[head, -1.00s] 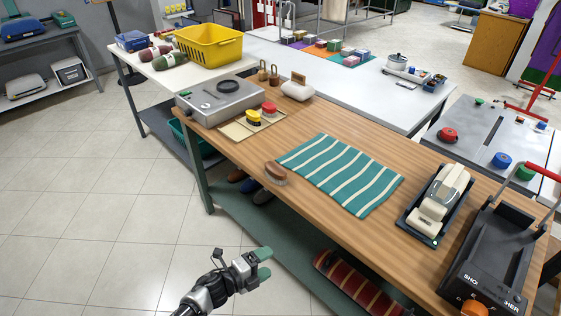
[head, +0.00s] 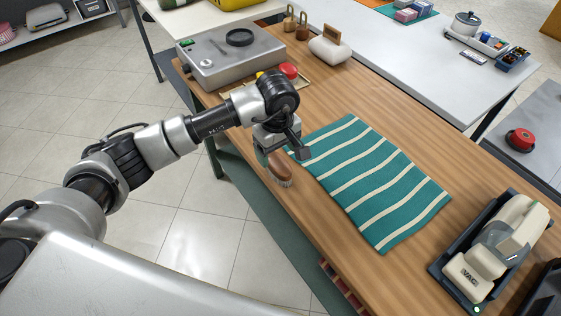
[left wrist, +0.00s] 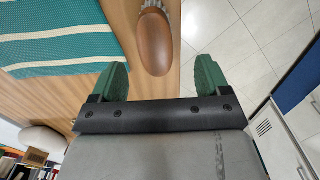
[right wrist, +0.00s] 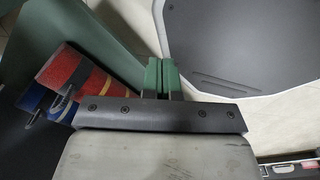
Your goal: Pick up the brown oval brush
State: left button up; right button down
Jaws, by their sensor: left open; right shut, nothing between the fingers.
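The brown oval brush (head: 280,168) lies on the wooden table near its front edge, beside the striped cloth, with its pale bristles facing the edge. My left gripper (head: 272,150) is over the table right at the brush and hides part of it. In the left wrist view the brush (left wrist: 154,40) shows ahead, in the gap between the two green fingers of my open left gripper (left wrist: 158,76). The fingers do not hold it. My right gripper (right wrist: 160,78) is shut and empty, away from the brush; it is outside the head view.
The teal striped cloth (head: 375,185) lies flat just right of the brush. A grey metal box (head: 225,60) and a red-topped item (head: 288,70) stand behind my left arm. A cream VAC device (head: 500,240) stands at the right. Rolled fabrics (right wrist: 78,68) lie near my right gripper.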

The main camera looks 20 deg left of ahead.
aim_at(278, 162)
pick_arm(q)
jog(key=shift+f, duration=0.95)
jog(key=shift+w+f, duration=0.15)
jog(key=shift+f, duration=0.15)
jog(key=f, duration=0.1)
jog(key=f+p, duration=0.1)
jog(key=f, duration=0.1)
jog(key=shift+w+f, duration=0.2)
jog(key=shift+f, duration=0.7)
jog(key=shift+c, duration=0.6)
jog(key=c, duration=0.9)
pick_arm(e)
jog(key=shift+w+a+r, duration=0.1)
jog(key=shift+w+r, duration=0.5)
jog(key=shift+r, duration=0.3)
